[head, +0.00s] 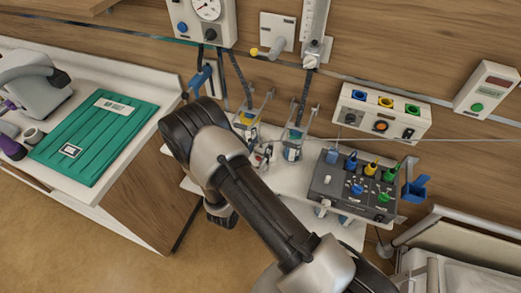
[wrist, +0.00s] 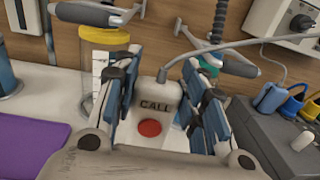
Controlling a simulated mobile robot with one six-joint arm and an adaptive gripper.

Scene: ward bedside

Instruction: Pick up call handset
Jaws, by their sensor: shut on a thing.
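The call handset (wrist: 155,92) is a pale grey block with the word CALL and a round red button. It is in the middle of the wrist view, with a grey cord (wrist: 240,42) running from its top to the right. My gripper (wrist: 158,80) has its blue-padded fingers on either side of the handset and is shut on it. Its lower part is partly hidden by my gripper's body. I cannot tell whether the handset still touches the white surface (wrist: 62,112). In the head view my arm covers much of this area, and the handset is not clear there.
A yellow-lidded clear jar (wrist: 103,38) stands close behind my left finger. A dark control box (head: 350,190) with coloured plugs stands to the right on the white shelf (head: 295,180). Wall units (head: 382,115) are behind. At left, a counter holds a green folded cloth (head: 95,135).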

